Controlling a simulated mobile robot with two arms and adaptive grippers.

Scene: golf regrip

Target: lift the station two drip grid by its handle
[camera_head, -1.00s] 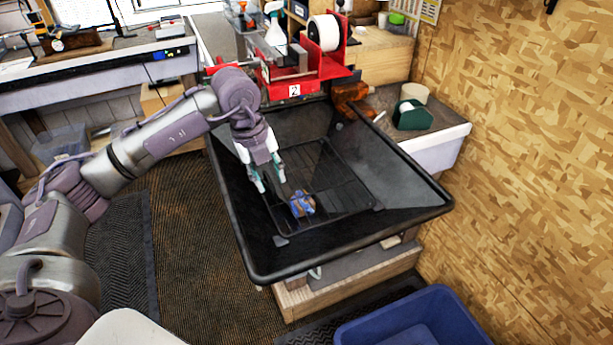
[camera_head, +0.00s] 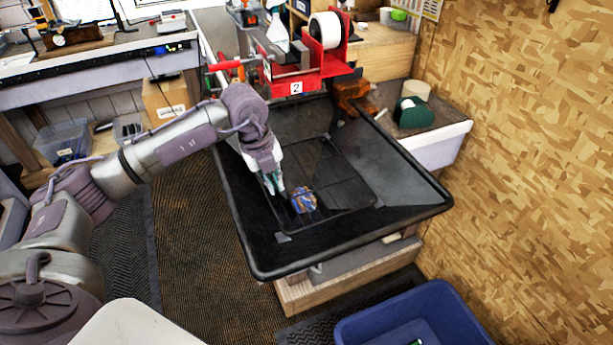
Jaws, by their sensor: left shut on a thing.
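The station two drip grid (camera_head: 338,178) is a dark wire rack inside the wide black tray (camera_head: 412,192), below the red clamp stand marked 2. It looks about level; whether it is clear of the tray floor I cannot tell. My left gripper (camera_head: 274,187) points down at the grid's left side, with its fingers closed on the grid's handle. The handle itself is hidden by the fingers. A crumpled blue and brown item (camera_head: 304,200) lies on the grid just right of the fingers. My right gripper is out of view.
The red stand (camera_head: 328,62) with a white roll is behind the tray. A green and white dispenser (camera_head: 412,112) sits on the bench to the right. A blue bin (camera_head: 410,318) is on the floor in front. A chipboard wall bounds the right.

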